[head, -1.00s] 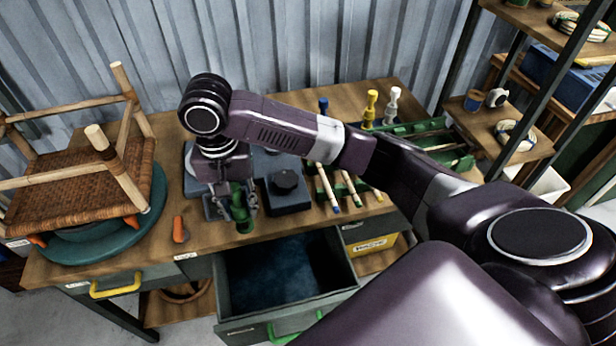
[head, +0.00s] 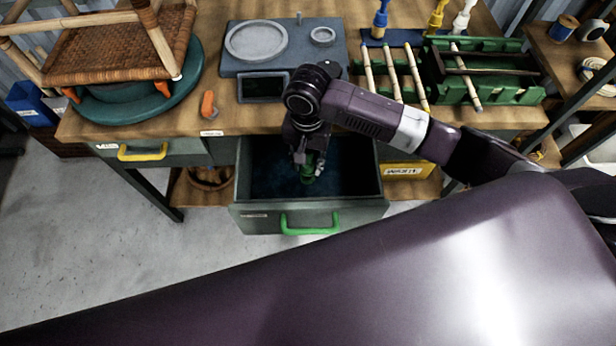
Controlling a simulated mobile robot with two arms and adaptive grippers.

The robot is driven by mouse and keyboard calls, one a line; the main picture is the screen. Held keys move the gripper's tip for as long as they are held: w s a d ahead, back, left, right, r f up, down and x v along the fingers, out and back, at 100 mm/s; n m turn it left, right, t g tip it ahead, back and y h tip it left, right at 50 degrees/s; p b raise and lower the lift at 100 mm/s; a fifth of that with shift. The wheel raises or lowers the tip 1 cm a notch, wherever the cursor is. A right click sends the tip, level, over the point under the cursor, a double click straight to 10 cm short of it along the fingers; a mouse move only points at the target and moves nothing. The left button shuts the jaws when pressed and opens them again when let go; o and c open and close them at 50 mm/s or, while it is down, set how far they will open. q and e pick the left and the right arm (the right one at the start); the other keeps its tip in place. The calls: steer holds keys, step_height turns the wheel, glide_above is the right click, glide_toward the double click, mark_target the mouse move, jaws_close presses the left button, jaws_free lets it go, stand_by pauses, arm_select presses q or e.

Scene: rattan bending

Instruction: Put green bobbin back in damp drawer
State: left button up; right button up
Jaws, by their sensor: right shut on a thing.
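The green bobbin (head: 308,172) is held between the fingers of my right gripper (head: 308,165), inside the outline of the open drawer. The gripper is shut on it and points down. The damp drawer (head: 262,214) is pulled out from the bench, with a dark blue lining inside and a green handle (head: 310,224) on its front. I cannot tell whether the bobbin touches the drawer bottom. My left gripper is not in view.
The bench (head: 170,108) holds a woven stool (head: 110,50) on a teal turntable, an orange-handled tool (head: 208,104), a grey scale-like device (head: 270,68) and a green rack (head: 500,92) with rods. A closed drawer with a yellow handle (head: 142,153) is at left.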

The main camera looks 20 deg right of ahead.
mark_target(308, 178)
step_height(308, 178, down, 8)
steer(key=shift+r, duration=0.15)
stand_by(0.4)
steer(key=o, duration=1.2)
step_height(308, 178, up, 12)
steer(key=shift+r, duration=0.1)
steer(key=shift+p, duration=0.3)
